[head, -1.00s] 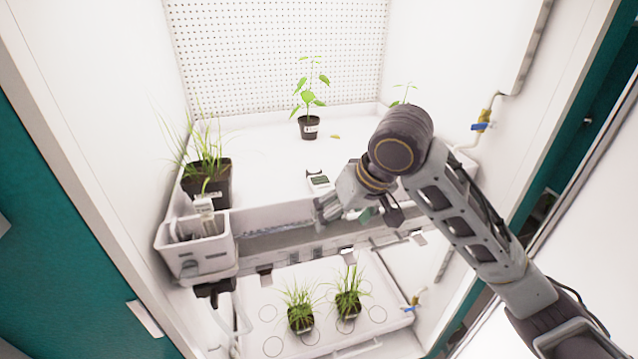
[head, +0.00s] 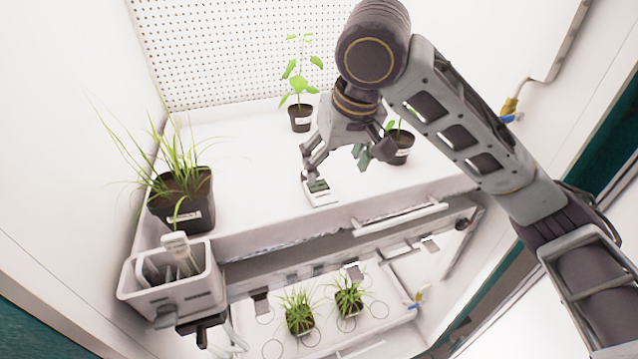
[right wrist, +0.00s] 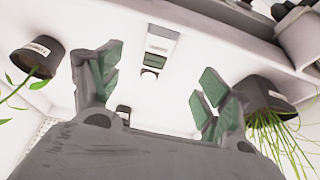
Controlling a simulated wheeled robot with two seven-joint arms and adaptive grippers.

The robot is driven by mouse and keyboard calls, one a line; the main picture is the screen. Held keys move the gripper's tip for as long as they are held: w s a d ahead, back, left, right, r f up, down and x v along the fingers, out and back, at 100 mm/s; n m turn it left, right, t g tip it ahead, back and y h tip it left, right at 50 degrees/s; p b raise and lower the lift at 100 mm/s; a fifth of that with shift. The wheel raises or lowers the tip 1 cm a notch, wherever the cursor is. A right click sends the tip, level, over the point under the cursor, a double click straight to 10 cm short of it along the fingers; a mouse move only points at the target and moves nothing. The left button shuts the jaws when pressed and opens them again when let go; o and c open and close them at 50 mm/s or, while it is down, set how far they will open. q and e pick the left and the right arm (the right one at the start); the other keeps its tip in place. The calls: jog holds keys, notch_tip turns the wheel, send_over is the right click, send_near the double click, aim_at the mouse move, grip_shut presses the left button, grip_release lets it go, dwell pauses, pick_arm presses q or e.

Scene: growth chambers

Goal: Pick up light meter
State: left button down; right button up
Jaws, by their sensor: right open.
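The light meter (head: 321,193) is a small white device with a dark display, lying on the white upper shelf near its front edge. It also shows in the right wrist view (right wrist: 160,42), beyond the fingertips and between them. My right gripper (head: 342,170) is open, with one finger close to the meter and partly covering it in the head view. In the right wrist view the green-padded fingers (right wrist: 158,75) are spread wide, with nothing held between them. My left gripper is not in view.
A potted seedling (head: 300,118) stands behind the meter and another (head: 399,148) to its right. A grassy pot (head: 182,200) stands left, behind a white bin (head: 175,290) on the shelf front. Two grass pots sit on the lower tray (head: 375,318). Shelf between is clear.

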send_over(328, 203)
jog(key=s, duration=0.1)
jog(key=f, duration=0.5)
jog(key=shift+s+b, duration=0.2)
jog(key=shift+b, duration=0.15)
jog(key=shift+d+x, duration=0.2)
jog(key=shift+x, duration=1.25)
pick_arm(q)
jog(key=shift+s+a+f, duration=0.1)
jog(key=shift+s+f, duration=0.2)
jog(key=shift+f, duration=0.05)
pick_arm(e)
jog(key=shift+w, duration=0.15)
jog(key=shift+a, duration=0.15)
